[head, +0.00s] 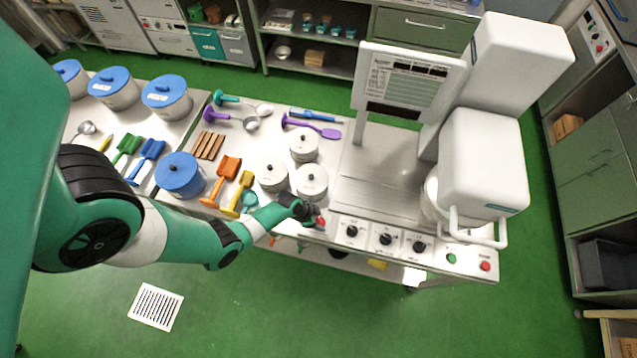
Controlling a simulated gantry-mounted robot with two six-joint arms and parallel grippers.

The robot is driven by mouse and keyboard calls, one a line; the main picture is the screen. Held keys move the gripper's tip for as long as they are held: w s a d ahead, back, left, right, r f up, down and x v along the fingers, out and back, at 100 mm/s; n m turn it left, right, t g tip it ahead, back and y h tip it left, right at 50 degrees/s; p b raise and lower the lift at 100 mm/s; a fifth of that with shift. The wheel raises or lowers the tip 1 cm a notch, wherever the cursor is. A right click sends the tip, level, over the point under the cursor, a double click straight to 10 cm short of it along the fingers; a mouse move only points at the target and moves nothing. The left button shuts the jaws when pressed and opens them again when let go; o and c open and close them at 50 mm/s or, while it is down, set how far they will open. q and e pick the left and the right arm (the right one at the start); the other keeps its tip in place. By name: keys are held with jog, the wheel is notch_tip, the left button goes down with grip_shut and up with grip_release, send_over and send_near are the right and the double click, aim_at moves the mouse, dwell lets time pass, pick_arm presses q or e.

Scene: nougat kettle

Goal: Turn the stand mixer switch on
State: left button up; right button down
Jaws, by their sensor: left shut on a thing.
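The white stand mixer (483,165) stands at the right end of the steel counter, with its bowl partly hidden under the head. The front panel (400,259) carries three black knobs, a green button (451,258) and a red button (485,267). A small red part (320,221) sits at the panel's left end. My left gripper (312,214) reaches over the counter's front edge and is shut on this red part, just left of the first black knob (352,231). The fingers hide some of it, and its setting cannot be told. My right gripper is out of view.
White lidded pots (311,181) stand behind my left gripper. Orange and yellow scoops (226,172) and a blue-lidded pot (181,175) lie to the left. A sign board (403,82) stands behind the steel surface. The green floor in front is mostly clear.

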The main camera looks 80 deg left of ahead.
pick_arm(q)
jog(key=m+h, duration=0.1)
jog(key=m, duration=0.2)
jog(key=shift+a, duration=0.1)
jog(key=shift+m+g+h, duration=0.4)
jog(key=shift+m+h, duration=0.1)
jog(key=shift+m, duration=0.8)
jog(key=o, duration=1.3)
jog(key=shift+o, duration=0.4)
jog(key=shift+r+p, duration=0.1)
jog(key=shift+p, duration=0.2)
